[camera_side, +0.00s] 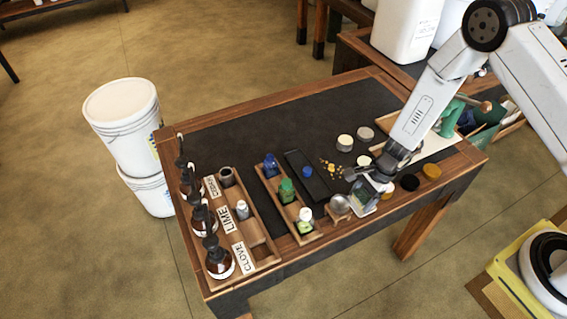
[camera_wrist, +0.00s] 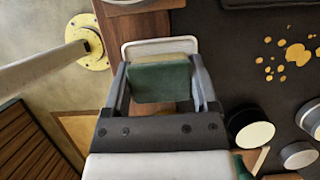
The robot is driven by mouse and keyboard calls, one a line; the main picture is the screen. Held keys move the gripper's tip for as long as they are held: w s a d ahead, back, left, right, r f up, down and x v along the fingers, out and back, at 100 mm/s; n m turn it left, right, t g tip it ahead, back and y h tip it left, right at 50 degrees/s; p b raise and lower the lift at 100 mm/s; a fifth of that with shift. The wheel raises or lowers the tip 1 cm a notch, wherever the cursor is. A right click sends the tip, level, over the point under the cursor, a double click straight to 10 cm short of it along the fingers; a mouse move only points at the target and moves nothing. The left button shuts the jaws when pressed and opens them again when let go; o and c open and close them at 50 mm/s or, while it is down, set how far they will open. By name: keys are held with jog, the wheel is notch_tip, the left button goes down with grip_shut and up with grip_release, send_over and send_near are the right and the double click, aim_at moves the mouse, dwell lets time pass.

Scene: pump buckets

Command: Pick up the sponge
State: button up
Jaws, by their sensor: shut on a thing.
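The sponge (camera_wrist: 160,83) is a dark green block with a paler edge, between the two fingers of my gripper (camera_wrist: 160,75) in the wrist view. My gripper is shut on it, one finger against each side. A pale, white-rimmed dish (camera_wrist: 160,46) shows just beyond the sponge. In the side view my gripper (camera_side: 368,184) points down near the front edge of the table, at the dish (camera_side: 363,208). The sponge is small and partly hidden by the fingers there. I cannot tell whether it touches the dish.
Yellow crumbs (camera_side: 330,167) and round tins (camera_side: 345,142) lie behind. A black cup (camera_side: 410,182) is to the right. Wooden racks with bottles (camera_side: 287,190) fill the left. The dark mat's back middle is clear.

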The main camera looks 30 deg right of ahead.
jog(key=shift+r, duration=0.15)
jog(key=shift+r, duration=0.85)
jog(key=s+d+r, duration=0.1)
jog(key=s+r, duration=1)
jog(key=s, duration=0.3)
jog(key=shift+d, duration=0.3)
jog(key=shift+f, duration=0.1)
